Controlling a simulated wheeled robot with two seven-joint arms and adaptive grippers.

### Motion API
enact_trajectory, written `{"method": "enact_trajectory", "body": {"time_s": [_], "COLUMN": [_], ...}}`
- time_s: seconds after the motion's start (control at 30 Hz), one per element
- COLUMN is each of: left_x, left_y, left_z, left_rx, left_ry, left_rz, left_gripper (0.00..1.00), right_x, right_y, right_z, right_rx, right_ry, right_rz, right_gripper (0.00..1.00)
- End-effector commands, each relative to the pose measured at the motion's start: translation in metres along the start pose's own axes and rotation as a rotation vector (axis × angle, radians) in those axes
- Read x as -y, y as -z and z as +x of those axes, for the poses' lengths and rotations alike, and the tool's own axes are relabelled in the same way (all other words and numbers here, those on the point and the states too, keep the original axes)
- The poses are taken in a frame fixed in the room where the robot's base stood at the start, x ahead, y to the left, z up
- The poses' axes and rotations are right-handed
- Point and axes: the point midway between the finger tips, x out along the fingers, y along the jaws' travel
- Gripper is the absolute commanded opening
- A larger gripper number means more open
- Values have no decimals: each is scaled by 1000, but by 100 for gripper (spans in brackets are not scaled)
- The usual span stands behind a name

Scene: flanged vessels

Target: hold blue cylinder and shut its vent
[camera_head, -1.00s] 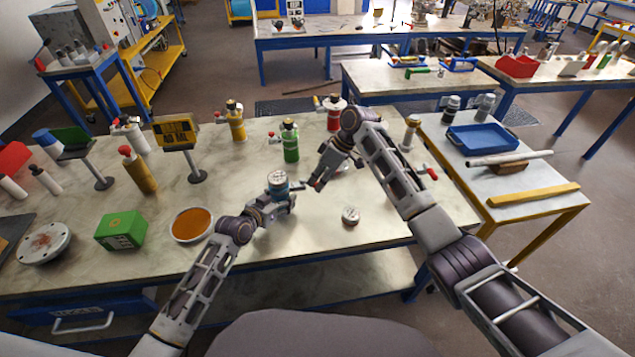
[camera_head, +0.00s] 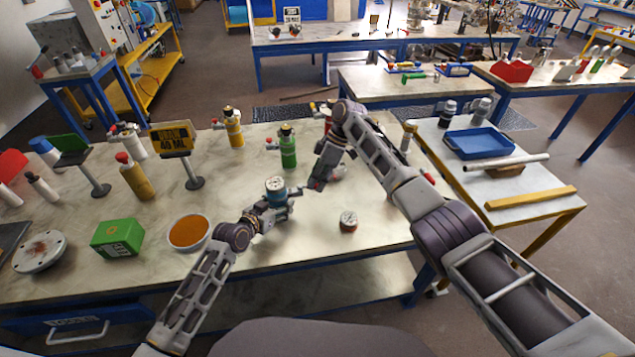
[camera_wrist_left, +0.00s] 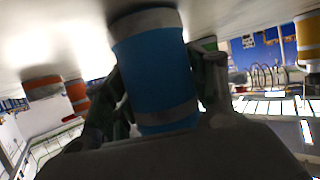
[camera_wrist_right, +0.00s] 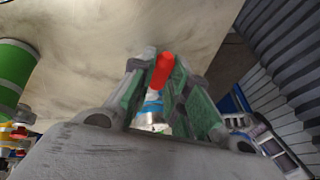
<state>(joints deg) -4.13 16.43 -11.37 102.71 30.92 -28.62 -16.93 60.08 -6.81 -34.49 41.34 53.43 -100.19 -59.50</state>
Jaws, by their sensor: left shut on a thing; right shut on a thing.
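The blue cylinder (camera_head: 275,190) stands upright near the front middle of the marble-topped table, with a pale grey top. My left gripper (camera_head: 279,201) is shut around it from the front. In the left wrist view the blue body (camera_wrist_left: 155,72) sits between both fingers, with grey bands at its ends. My right gripper (camera_head: 314,186) is just right of the cylinder. In the right wrist view its fingers are closed on a small red handle (camera_wrist_right: 163,70), with the blue cylinder (camera_wrist_right: 153,103) partly visible behind it. How the handle joins the vent is hidden.
A small round grey-topped piece (camera_head: 348,222) lies to the right. A green cylinder (camera_head: 288,150) and a yellow one (camera_head: 233,128) stand behind. An orange dish (camera_head: 188,232) and a green box (camera_head: 117,236) are at left.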

Motion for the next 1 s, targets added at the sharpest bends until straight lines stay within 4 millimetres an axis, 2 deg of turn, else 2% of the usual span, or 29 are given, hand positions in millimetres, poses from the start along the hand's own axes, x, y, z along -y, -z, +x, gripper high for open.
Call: {"method": "enact_trajectory", "body": {"time_s": [0.4, 0.9, 0.93, 1.0], "left_x": [-1, -1, -1, -1], "left_y": [2, 1, 1, 1], "left_z": [0, 0, 0, 0], "left_rx": [-3, -2, -2, -2], "left_ry": [-2, -1, -1, -1], "left_rz": [1, 0, 0, 0], "left_gripper": [24, 24, 24, 24], "right_x": [-4, -4, -4, -4], "right_y": [0, 1, 1, 1], "right_z": [-1, -1, -1, -1], "right_rx": [21, 23, 23, 23], "right_ry": [27, 33, 33, 33], "right_rz": [-71, -80, -80, -80], "right_gripper": [0, 0, 21, 30]}}
